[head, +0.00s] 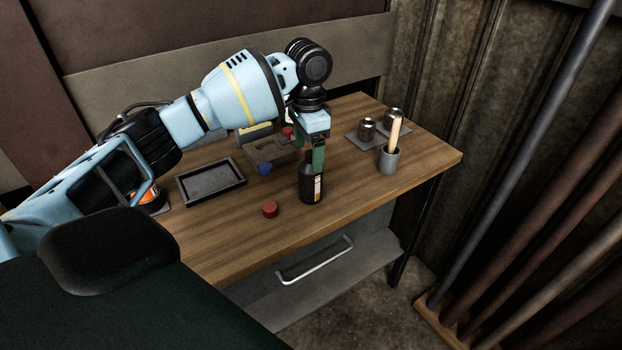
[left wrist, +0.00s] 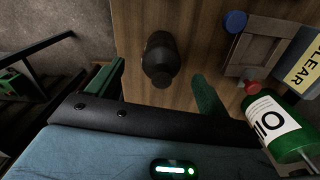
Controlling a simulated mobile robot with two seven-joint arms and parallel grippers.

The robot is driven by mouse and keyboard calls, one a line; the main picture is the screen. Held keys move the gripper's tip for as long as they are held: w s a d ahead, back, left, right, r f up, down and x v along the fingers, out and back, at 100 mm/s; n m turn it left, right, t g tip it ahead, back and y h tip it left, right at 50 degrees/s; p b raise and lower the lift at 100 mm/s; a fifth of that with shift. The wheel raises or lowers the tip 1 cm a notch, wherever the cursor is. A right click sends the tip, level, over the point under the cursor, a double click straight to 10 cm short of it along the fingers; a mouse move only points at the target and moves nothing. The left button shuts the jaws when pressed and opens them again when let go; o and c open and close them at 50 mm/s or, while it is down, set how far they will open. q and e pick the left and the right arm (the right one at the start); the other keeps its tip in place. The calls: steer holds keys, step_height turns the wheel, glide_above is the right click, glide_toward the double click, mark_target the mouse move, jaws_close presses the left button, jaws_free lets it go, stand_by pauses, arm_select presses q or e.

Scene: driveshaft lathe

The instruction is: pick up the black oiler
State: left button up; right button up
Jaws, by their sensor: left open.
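The black oiler (head: 308,187), a dark bottle with a pale and orange label, stands upright on the wooden workbench (head: 225,232). My left gripper (head: 318,158) points down at the oiler's top in the head view and partly overlaps it. In the left wrist view the oiler (left wrist: 160,55) appears between the two green fingers of the open left gripper (left wrist: 158,72), with visible gaps on both sides. The fingers are not closed on it. My right gripper is not in view.
A red cap (head: 270,210) lies left of the oiler. A blue cap (head: 264,168) and an empty black tray (head: 211,182) are further left. A grey cup (head: 389,160) with a wooden-handled tool stands right. A green Oil bottle (left wrist: 285,128) with a red cap is close to the right finger.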

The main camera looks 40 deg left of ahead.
mark_target(310, 169)
arm_select(q)
steer(key=shift+f, duration=0.65)
steer(key=shift+w+f, duration=0.1)
steer(key=shift+f, duration=0.35)
steer(key=f, duration=0.4)
steer(key=shift+w+f, duration=0.25)
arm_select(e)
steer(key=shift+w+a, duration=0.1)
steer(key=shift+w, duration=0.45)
arm_select(q)
steer(key=shift+c, duration=0.5)
steer(key=c, duration=1)
steer(key=shift+c, duration=0.2)
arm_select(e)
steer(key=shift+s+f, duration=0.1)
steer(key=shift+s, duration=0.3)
arm_select(q)
steer(key=shift+r, duration=0.1)
